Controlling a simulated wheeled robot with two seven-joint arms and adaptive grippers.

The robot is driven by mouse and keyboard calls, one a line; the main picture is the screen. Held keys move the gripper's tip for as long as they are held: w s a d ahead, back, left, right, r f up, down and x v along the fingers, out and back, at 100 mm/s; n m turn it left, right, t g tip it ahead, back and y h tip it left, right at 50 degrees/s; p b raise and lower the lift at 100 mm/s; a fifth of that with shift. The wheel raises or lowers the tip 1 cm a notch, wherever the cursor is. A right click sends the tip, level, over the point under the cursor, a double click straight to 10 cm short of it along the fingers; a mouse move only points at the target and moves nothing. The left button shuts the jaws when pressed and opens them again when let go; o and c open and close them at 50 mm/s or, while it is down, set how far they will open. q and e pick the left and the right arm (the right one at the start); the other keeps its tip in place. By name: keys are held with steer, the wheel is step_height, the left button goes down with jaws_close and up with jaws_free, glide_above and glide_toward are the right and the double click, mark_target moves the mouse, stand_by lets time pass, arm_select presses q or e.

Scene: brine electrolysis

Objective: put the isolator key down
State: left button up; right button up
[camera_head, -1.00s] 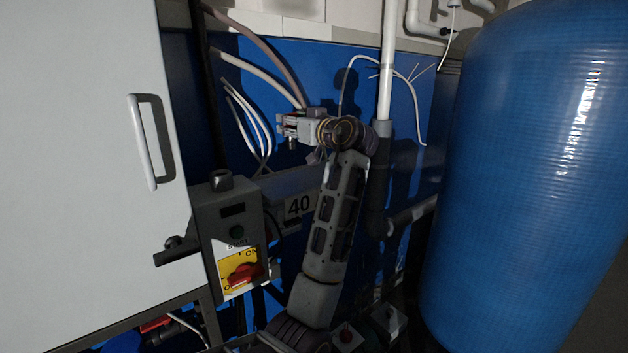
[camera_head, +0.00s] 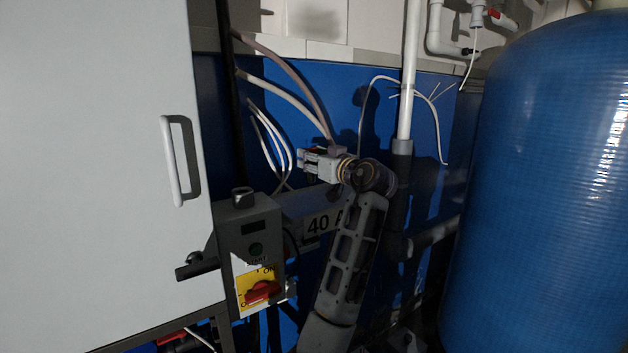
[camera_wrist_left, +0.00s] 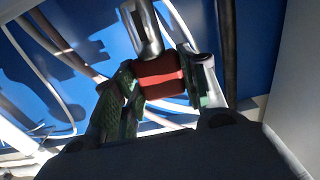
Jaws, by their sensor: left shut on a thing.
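My left gripper (camera_head: 308,161) shows in the middle of the head view, pointing left, in front of the blue wall panel. It is shut on the isolator key, whose red body (camera_wrist_left: 160,78) sits between the two fingers in the left wrist view. A bare metal cylinder (camera_wrist_left: 143,30) extends from the red body, away from the palm. My right gripper is not in view.
A grey control box (camera_head: 252,235) with a red rotary switch (camera_head: 263,291) stands beside a white cabinet (camera_head: 100,150) at the left. A blue tank (camera_head: 545,190) fills the right. A pale pipe (camera_head: 408,80) and loose cables (camera_head: 275,80) are near the gripper.

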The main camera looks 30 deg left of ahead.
mark_target(314, 179)
arm_select(q)
steer(key=shift+f, duration=0.9)
steer(key=shift+f+p, duration=0.4)
steer(key=shift+f, duration=1.65)
steer(key=shift+f, duration=0.15)
steer(key=o, duration=1.1)
